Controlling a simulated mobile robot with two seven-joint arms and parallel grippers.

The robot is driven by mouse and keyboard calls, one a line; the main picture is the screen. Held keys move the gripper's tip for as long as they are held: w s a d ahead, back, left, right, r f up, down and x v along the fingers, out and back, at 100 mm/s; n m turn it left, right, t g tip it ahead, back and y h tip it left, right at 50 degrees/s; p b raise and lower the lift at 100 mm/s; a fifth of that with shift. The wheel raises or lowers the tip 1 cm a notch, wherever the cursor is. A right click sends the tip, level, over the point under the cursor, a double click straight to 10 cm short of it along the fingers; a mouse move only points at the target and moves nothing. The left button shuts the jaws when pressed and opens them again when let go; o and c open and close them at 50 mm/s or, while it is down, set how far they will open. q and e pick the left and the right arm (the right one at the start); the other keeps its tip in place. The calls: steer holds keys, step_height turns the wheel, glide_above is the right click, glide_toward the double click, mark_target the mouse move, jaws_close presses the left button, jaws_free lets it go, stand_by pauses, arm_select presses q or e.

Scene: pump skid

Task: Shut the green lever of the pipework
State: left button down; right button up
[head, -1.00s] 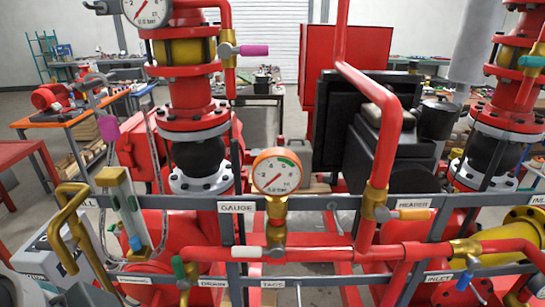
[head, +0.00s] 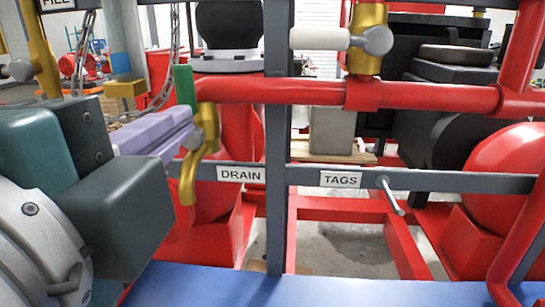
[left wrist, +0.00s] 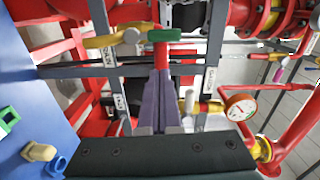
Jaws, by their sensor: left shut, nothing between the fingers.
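The green lever (head: 184,86) stands upright on a brass valve (head: 207,128) at the left end of a red horizontal pipe, beside the DRAIN label. In the left wrist view the green lever (left wrist: 165,35) lies crosswise just beyond the fingertips. My left gripper (head: 188,128) comes in from the left with its lavender fingers shut and empty. Its tips are close to the brass valve, just below the lever; I cannot tell whether they touch. The closed fingers also show in the left wrist view (left wrist: 160,75). My right gripper is in neither current view.
A white lever (head: 320,38) sits on another brass valve to the right. A grey rail (head: 450,181) and post (head: 277,150) frame the pipework. A blue surface (head: 330,287) lies below, with loose fittings such as a brass nut (left wrist: 38,152). A gauge (left wrist: 239,105) stands at right.

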mark_target(190, 89)
arm_select(q)
steer(key=shift+m, duration=0.3)
steer(key=shift+w+d+f+b, duration=0.1)
steer(key=shift+w+b, duration=0.3)
steer(key=shift+w, duration=2.1)
steer(key=shift+w+d+f+b, duration=0.1)
steer(key=shift+w+b, duration=0.3)
steer(key=shift+w, duration=2.1)
steer(key=shift+a+r+p, duration=0.25)
steer(key=shift+a+p, duration=0.05)
steer(key=shift+a+r, duration=0.25)
steer(key=shift+a, duration=0.3)
steer(key=shift+a+r+p, duration=0.1)
steer(key=shift+a+p, duration=0.2)
steer(key=shift+a, duration=0.25)
steer(key=shift+a+f+b, duration=0.65)
steer(key=shift+a+f, duration=1.25)
steer(key=shift+a, duration=1.3)
steer(key=s+r+p, duration=0.1)
steer(key=s+p, duration=0.1)
steer(key=s, duration=0.7)
steer(key=shift+r, duration=0.15)
arm_select(e)
steer(key=shift+w+a+f, duration=0.15)
steer(key=shift+w+f, duration=0.05)
steer(key=shift+f, duration=0.1)
